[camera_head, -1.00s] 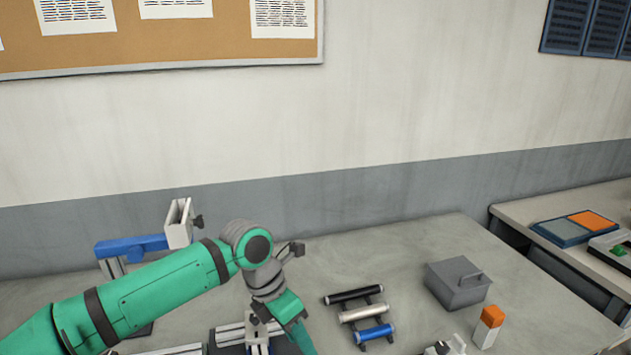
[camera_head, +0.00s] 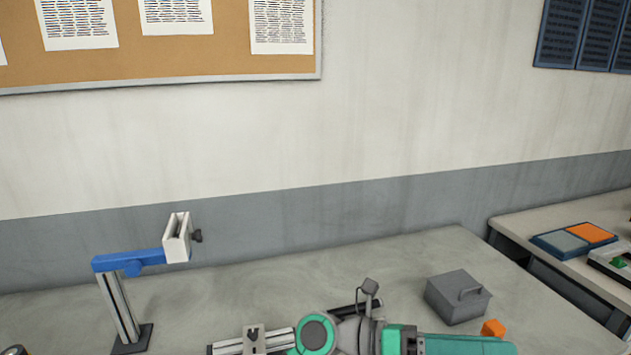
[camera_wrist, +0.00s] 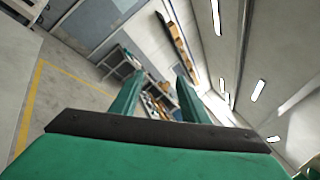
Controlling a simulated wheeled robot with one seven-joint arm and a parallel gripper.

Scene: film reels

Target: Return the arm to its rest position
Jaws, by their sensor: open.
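My arm (camera_head: 450,345) lies low along the bottom edge of the head view, running from the middle toward the right. Its green and grey joint (camera_head: 315,335) is near the bottom middle. I cannot make out the gripper's fingers in the head view. In the wrist view, my gripper (camera_wrist: 157,88) shows two green fingers standing apart with nothing between them. It is open and empty, and faces out over the room, with floor, shelving and ceiling lights beyond.
A blue-armed stand (camera_head: 130,258) rises at the left of the bench. A grey lidded box (camera_head: 456,298) and an orange-topped block (camera_head: 492,328) sit at the right. A dark roller (camera_head: 355,309) shows partly behind my arm. The bench's back middle is clear.

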